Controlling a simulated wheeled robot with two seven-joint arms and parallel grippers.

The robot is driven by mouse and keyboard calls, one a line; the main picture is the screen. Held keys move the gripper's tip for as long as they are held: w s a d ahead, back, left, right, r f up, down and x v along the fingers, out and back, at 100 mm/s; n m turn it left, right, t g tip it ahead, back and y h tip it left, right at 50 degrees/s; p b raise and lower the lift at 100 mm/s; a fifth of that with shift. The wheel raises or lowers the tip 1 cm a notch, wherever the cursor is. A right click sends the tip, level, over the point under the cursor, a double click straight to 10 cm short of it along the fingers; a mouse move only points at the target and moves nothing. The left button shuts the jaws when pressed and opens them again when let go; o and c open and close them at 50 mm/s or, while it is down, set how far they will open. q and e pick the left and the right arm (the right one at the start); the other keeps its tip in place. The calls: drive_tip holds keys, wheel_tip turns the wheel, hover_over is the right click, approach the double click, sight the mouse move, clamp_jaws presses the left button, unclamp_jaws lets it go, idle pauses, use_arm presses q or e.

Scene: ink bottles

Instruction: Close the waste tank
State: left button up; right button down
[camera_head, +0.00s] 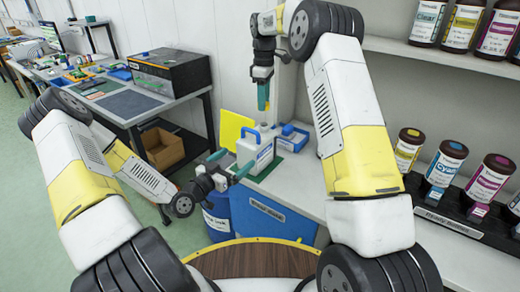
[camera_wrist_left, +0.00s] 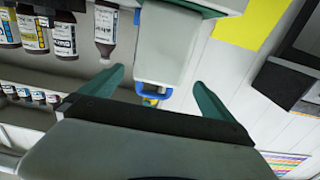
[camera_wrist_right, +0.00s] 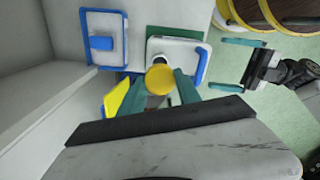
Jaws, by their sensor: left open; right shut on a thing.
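I cannot tell whether the cap touches the tank's neck. My left gripper (camera_head: 230,163) is open at the tank's left side. In the left wrist view, the white tank body (camera_wrist_left: 175,45) shows beyond and between the open fingers.
A blue-and-white container (camera_head: 291,137) stands close behind the tank. A yellow panel (camera_head: 234,130) is at its left. A blue drum (camera_head: 217,215) stands below the counter edge. Ink bottles (camera_head: 444,165) stand in a black rack at the right.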

use_arm(q)
drive_tip(key=x, duration=1.2)
drive_tip(key=shift+c, duration=0.2)
drive_tip(key=c, duration=1.9)
drive_tip(key=shift+o, duration=0.2)
use_arm(e)
hover_over(264, 125)
drive_tip(key=shift+w+f, duration=0.15)
drive_tip(key=shift+f, duration=2.35)
drive_tip(key=shift+f, duration=0.1)
drive_tip(key=shift+f, duration=0.8)
drive_tip(key=shift+f, duration=0.6)
